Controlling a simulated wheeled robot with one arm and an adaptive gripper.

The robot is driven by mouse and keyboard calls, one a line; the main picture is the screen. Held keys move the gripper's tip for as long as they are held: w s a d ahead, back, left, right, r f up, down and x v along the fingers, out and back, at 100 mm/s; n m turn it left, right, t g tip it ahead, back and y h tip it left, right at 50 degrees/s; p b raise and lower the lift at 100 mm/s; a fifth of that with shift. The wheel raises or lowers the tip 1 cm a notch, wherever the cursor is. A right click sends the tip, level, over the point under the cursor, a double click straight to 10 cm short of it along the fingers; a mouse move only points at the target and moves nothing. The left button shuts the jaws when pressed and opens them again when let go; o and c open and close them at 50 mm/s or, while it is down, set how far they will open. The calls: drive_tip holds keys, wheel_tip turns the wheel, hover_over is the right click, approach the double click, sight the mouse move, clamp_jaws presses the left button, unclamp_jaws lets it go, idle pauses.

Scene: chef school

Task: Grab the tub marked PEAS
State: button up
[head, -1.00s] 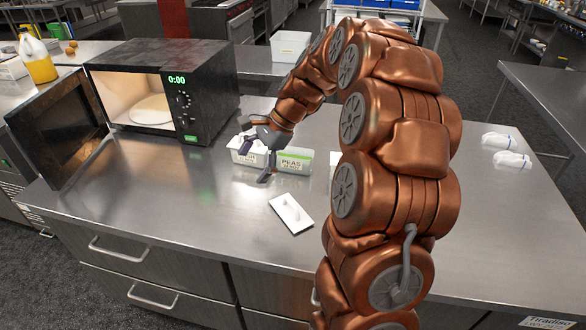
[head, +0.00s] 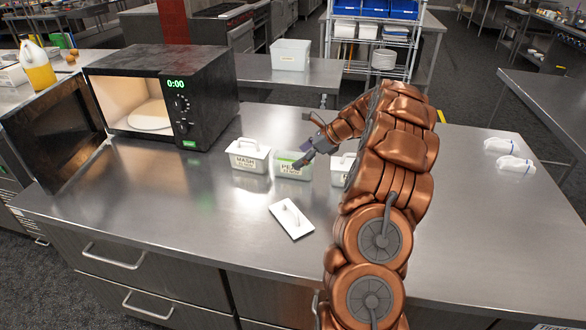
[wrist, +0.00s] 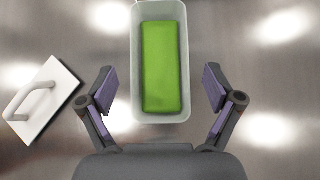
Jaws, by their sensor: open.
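The tub marked PEAS (head: 291,168) stands on the steel counter between two other tubs. It has no lid on, and the wrist view shows its white rim and flat green contents (wrist: 162,68). In the wrist view my gripper (wrist: 158,90) is open, with one purple-padded finger on each side of the near part of the tub. Gaps show between the fingers and the tub walls. I cannot tell the height of the fingers over the rim.
A lidded tub marked MASH (head: 248,157) stands to the left. Another white tub (head: 342,168) stands to the right, partly behind my arm. A loose white lid with a handle (head: 291,219) lies in front. The open microwave (head: 165,95) is at the back left.

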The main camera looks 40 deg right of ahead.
sight(288, 163)
drive_tip(key=x, duration=0.1)
drive_tip(key=p+x, duration=0.1)
drive_tip(key=x, duration=0.2)
drive_tip(key=shift+w+a+p, duration=0.3)
drive_tip(key=shift+a, duration=0.1)
drive_tip(key=shift+w+a+f, duration=0.15)
drive_tip(key=shift+w+f, duration=0.15)
drive_tip(key=shift+f, duration=0.05)
drive_tip(key=shift+c, duration=0.2)
drive_tip(key=shift+s, duration=0.1)
drive_tip(key=c, duration=1.3)
